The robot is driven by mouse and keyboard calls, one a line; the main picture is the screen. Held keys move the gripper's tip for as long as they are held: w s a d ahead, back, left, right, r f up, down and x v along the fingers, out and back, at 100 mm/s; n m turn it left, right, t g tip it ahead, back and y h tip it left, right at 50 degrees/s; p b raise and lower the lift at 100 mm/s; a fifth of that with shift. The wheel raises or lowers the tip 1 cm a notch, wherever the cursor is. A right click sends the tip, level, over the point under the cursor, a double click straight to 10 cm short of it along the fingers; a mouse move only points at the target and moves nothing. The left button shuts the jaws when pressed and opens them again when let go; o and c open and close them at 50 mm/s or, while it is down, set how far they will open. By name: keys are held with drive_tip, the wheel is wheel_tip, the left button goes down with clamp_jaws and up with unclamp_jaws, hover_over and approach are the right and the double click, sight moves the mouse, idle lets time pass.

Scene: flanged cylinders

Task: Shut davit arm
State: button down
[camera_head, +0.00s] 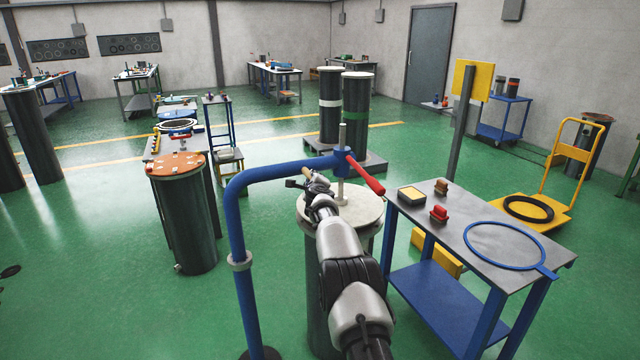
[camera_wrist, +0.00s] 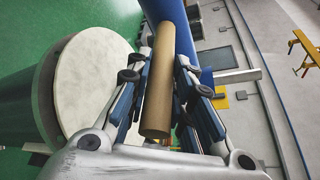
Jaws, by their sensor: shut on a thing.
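The davit arm (camera_head: 235,215) is a blue bent pipe. It rises from a post at the left, with a grey collar, and runs across to a hub above a dark cylinder with a pale round lid (camera_head: 365,210). A vertical grey spindle passes through the hub, and a red handle (camera_head: 368,178) sticks out to the right. My gripper (camera_head: 303,181) is just below the blue pipe, over the lid's left side. In the wrist view its fingers are shut on a tan round grip (camera_wrist: 158,90). The blue pipe (camera_wrist: 172,15) runs behind that grip, and the pale lid (camera_wrist: 95,85) lies to the left.
A cylinder with an orange lid (camera_head: 180,165) stands to the left. A yellow trolley (camera_head: 540,210) is farther right.

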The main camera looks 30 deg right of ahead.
drive_tip(key=c, duration=1.6)
unclamp_jaws()
drive_tip(key=shift+w+f, duration=0.1)
drive_tip(key=shift+w, duration=0.1)
drive_tip(key=shift+o, duration=0.9)
